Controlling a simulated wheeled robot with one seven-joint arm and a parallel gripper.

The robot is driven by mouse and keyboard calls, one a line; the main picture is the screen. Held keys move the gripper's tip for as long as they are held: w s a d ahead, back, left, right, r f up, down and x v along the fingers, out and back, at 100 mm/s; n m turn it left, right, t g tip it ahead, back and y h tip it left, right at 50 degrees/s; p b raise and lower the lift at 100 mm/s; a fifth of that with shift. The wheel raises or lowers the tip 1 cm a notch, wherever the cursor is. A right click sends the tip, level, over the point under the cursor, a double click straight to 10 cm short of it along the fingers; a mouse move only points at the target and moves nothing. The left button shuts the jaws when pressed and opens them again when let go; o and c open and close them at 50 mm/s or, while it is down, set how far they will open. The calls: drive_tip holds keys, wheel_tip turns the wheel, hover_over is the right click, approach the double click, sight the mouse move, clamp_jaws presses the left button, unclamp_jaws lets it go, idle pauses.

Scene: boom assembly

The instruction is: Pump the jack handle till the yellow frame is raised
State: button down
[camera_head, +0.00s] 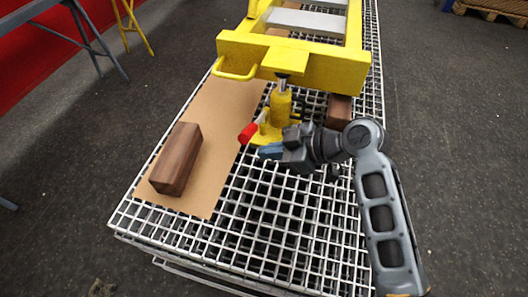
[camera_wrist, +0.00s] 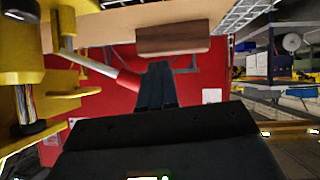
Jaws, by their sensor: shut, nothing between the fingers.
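The yellow jack (camera_head: 281,106) stands on the grating under the front bar of the yellow frame (camera_head: 320,70), its top at the bar's yellow plate. The jack handle's red grip (camera_head: 249,133) points out to the left, low down. My gripper (camera_head: 268,152) is shut and empty, its fingertips just below and right of the red grip. In the wrist view the shut fingers (camera_wrist: 157,86) are beside the handle's grip (camera_wrist: 128,80), whose silver rod (camera_wrist: 88,62) runs to the yellow jack (camera_wrist: 20,60) at left. I cannot tell whether fingers and grip touch.
A brown board (camera_head: 215,118) lies on the metal grating table (camera_head: 265,225), with a wooden block (camera_head: 177,158) on it at left. Another wooden block (camera_head: 340,108) is under the frame's right side. The grating in front is clear.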

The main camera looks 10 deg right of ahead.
drive_tip(key=v, duration=0.7)
drive_tip(key=shift+a, duration=0.1)
idle(0.6)
